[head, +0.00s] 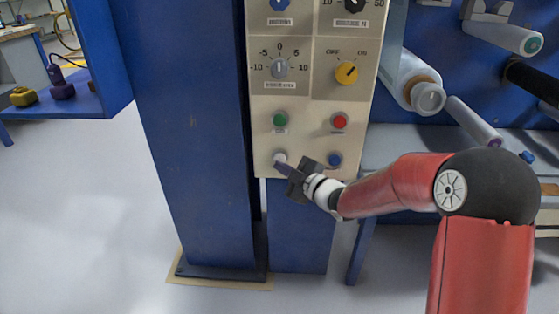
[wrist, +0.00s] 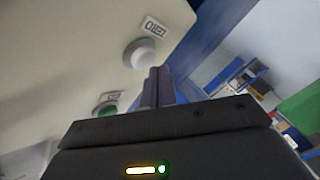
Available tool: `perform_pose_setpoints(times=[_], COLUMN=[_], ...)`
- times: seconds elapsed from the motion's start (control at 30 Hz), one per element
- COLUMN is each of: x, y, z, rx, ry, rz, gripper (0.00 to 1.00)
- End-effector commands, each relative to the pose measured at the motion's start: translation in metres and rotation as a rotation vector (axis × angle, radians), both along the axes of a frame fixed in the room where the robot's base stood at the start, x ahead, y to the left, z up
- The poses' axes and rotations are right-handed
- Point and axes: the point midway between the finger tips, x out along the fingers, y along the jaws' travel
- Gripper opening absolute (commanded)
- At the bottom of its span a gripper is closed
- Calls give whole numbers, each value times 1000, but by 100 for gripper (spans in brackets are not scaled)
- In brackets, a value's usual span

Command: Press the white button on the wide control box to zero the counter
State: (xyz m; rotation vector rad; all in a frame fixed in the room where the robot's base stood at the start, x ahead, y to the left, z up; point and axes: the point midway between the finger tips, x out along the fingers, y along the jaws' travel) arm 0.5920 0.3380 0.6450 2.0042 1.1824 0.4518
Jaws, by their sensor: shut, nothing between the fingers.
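The wide control box (head: 310,100) is a cream panel on a blue column, with knobs above and buttons below. The white button (head: 280,158) is at its lower left. In the wrist view the white button (wrist: 138,53) is round, beside a label reading ZERO. My gripper (head: 281,163) is shut and empty, its fingertips right by the white button in the head view. In the wrist view my gripper (wrist: 157,75) has its fingertips just right of and below the button. I cannot tell whether they touch it.
A green button (head: 280,120) is above the white one; it also shows in the wrist view (wrist: 106,108). A red button (head: 340,121) and a blue button (head: 334,159) are to the right. Film rollers (head: 428,96) hang at the right. The floor at left is clear.

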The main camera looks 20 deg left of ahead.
Motion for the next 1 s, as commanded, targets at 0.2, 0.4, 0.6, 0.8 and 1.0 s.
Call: perform_pose_setpoints(times=[0.2,0.4,0.6,0.8,1.0], x=[5,5,6,8,11], y=[1,1,1,2,3], z=[0,0,0,0,0], rx=[-1,0,0,0,1], ry=[-1,0,0,1,1], rz=[0,0,0,-1,0], gripper=[0,0,0,0,0])
